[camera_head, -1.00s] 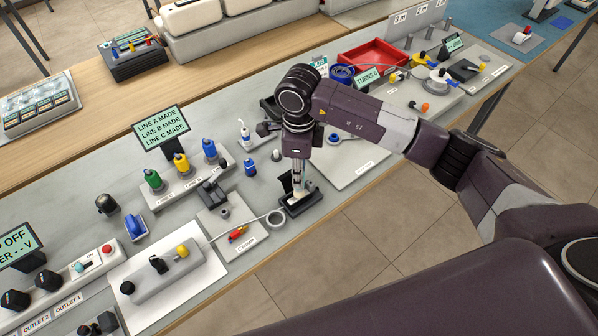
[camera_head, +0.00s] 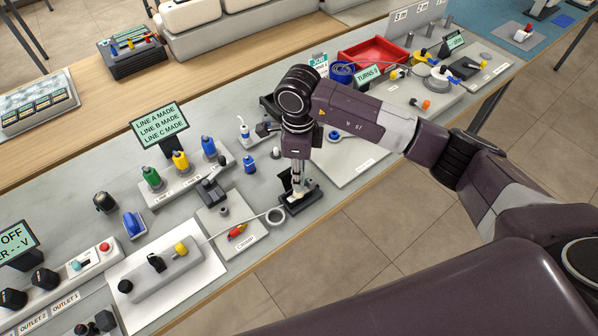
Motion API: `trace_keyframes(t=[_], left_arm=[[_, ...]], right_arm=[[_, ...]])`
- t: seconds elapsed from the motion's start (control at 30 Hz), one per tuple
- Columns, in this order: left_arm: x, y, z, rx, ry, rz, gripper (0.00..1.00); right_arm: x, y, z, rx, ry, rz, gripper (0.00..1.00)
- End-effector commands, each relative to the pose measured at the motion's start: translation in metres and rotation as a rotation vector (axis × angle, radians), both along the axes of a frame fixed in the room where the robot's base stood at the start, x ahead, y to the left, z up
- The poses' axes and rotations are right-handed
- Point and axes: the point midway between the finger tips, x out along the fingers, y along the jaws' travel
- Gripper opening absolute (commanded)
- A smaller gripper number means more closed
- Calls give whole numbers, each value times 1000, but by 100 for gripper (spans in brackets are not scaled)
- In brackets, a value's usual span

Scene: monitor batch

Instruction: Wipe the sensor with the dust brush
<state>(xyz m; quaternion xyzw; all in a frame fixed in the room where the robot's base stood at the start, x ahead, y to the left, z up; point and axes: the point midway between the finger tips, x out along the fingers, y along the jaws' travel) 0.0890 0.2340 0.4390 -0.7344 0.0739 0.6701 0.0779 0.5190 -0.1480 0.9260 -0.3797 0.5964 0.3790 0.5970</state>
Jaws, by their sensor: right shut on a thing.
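My right gripper (camera_head: 297,186) points straight down near the front edge of the bench. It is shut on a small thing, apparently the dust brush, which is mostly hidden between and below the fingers. Directly under it is a dark base (camera_head: 312,198) with a black upright piece (camera_head: 286,182), which looks like the sensor's stand. The sensor's face is too small and covered to make out, and I cannot tell whether the brush touches it. My left gripper is not in view.
Green, yellow and blue connectors (camera_head: 180,161) stand in a row behind. A red tray (camera_head: 375,56) and a display (camera_head: 368,75) are at the back right. The bench's front edge is close to my gripper.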

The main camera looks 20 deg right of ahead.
Motion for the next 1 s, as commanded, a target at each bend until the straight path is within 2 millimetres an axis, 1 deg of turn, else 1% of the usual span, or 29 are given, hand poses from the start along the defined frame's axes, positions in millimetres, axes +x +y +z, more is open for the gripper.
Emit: trace_keyframes(t=[0.2, 0.37, 0.63, 0.83, 1.0], left_arm=[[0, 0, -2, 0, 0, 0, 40], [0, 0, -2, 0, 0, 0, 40], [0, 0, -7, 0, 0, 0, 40], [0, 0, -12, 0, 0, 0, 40], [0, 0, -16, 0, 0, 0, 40]], right_arm=[[-5, 14, 1, 1, 0, 3, 0], [-7, 20, 0, 0, 0, 3, 0], [-13, 35, -2, 1, 0, 3, 0], [-13, 36, -1, 0, 0, 1, 0], [-10, 28, -3, -2, 1, 0, 0]])
